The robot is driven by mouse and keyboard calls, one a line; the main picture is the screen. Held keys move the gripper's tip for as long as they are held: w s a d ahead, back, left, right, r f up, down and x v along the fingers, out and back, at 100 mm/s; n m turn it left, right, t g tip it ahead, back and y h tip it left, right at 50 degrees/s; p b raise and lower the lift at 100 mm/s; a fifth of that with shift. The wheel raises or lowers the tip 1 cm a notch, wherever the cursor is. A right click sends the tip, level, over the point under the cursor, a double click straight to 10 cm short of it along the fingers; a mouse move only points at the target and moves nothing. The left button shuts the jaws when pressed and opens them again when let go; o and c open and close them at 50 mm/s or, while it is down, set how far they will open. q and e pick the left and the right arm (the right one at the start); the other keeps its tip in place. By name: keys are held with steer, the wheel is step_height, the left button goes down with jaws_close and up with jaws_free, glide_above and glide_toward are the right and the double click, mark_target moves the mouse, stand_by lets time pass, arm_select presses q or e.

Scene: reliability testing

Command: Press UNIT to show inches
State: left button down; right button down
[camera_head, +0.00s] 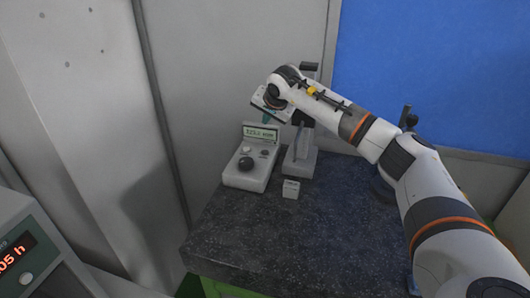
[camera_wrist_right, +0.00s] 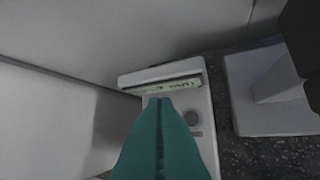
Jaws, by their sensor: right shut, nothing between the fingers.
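A white readout unit (camera_head: 240,180) stands at the back left of the dark bench. Its green display (camera_head: 261,133) shows digits and what looks like "mm"; the exact reading is too small to tell. A dark round knob (camera_head: 245,164) and small buttons (camera_head: 264,153) are on its face; I cannot read which one is UNIT. My right gripper (camera_head: 268,117) is just above the display, its teal fingers shut and empty. In the right wrist view the fingers (camera_wrist_right: 159,103) cover much of the unit's face. A round grey button (camera_wrist_right: 192,118) shows beside them, below the display (camera_wrist_right: 168,86). My left gripper is out of view.
A grey stand (camera_head: 300,165) with a dark upright is close to the right of the unit. The speckled bench (camera_head: 290,240) is clear in front. A device with a red display (camera_head: 17,252) is at the lower left.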

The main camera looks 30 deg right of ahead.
mark_target(266, 153)
step_height(266, 153, down, 9)
steer(key=b, duration=0.5)
steer(key=shift+r+b, duration=0.2)
steer(key=shift+b, duration=0.15)
steer(key=shift+f, duration=0.1)
stand_by(1.5)
steer(key=shift+f, duration=0.35)
steer(key=shift+f+b, duration=0.4)
steer(key=shift+b, duration=0.15)
stand_by(0.6)
steer(key=shift+r+p, duration=0.55)
steer(key=shift+r, duration=0.25)
steer(key=shift+r, duration=0.1)
